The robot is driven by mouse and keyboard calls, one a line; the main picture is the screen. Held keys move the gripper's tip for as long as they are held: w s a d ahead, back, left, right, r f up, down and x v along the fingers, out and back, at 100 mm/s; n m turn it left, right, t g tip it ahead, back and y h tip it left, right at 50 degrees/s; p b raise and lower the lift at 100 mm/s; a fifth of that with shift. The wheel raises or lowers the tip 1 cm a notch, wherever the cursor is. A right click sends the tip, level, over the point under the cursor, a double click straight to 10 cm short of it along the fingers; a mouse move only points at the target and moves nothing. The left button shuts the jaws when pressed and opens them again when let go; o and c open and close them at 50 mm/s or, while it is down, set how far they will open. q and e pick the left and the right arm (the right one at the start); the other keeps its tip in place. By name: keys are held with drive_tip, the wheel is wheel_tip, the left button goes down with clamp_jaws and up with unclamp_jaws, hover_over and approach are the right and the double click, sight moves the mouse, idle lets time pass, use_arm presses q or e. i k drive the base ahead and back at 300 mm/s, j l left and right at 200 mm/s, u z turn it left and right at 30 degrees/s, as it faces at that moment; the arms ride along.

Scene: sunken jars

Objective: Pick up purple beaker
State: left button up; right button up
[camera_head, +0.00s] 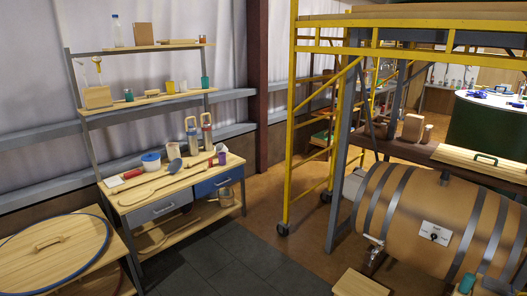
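A small purple beaker (222,158) appears to stand near the right end of the wooden workbench top (140,195), just right of the tall grey-and-tan canisters. It is small in the head view, so its details are hard to tell. Neither of my grippers shows in this view.
Two canisters (207,132), a blue-and-white tub (151,161) and a long wooden paddle (150,188) crowd the bench top. A shelf (150,99) with small cups hangs above. Yellow scaffolding (292,130) and a large barrel (400,205) stand right. Dark floor mats (220,260) lie clear in front.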

sight(222, 159)
drive_tip(key=i, duration=2.45)
